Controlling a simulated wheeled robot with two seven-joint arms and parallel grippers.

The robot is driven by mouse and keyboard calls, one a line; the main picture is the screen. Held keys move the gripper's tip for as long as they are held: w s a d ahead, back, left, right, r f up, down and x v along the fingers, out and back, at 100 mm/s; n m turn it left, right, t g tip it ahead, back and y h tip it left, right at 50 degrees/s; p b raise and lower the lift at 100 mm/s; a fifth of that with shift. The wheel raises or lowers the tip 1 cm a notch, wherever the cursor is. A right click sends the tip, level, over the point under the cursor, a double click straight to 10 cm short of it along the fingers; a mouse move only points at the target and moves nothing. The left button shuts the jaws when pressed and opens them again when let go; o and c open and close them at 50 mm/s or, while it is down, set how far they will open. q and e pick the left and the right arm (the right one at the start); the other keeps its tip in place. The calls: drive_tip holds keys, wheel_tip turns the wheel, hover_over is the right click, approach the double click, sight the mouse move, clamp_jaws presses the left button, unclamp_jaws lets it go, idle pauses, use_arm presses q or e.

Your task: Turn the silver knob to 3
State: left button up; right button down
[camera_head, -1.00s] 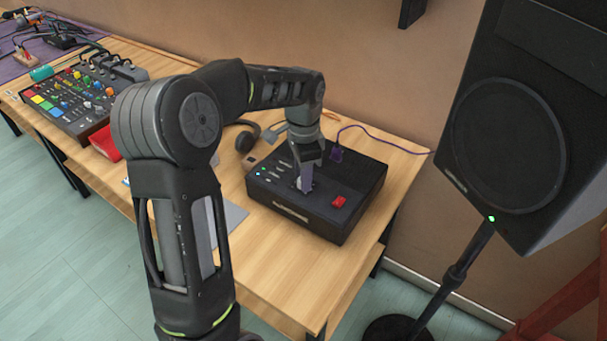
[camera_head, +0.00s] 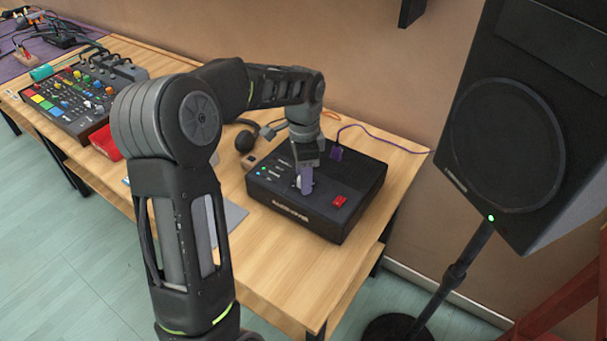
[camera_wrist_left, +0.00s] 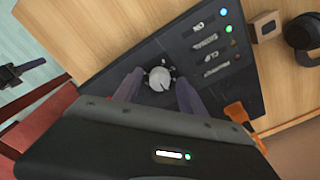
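The silver knob (camera_wrist_left: 160,78) is a small round cap with a dark pointer mark, on top of a black box (camera_head: 350,190). In the wrist view the mark points toward the bottom of the picture. My left gripper (camera_wrist_left: 158,86) is down over the box, one finger on each side of the knob. Narrow gaps seem to show between fingers and knob, so it looks open around it. In the head view the left gripper (camera_head: 304,184) hides most of the knob. The numbers around the knob are too small to read. My right gripper is not in view.
The box carries a red switch (camera_head: 339,201), lit indicators (camera_wrist_left: 228,29) and a purple cable (camera_head: 375,133). A mixer (camera_head: 75,100) and a red tray (camera_head: 104,142) are further left on the table (camera_head: 285,275). A speaker (camera_head: 520,140) stands to the right.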

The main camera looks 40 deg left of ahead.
use_arm(q)
wheel_tip(320, 180, up, 8)
drive_tip(key=shift+f, duration=0.1)
idle(0.6)
idle(0.4)
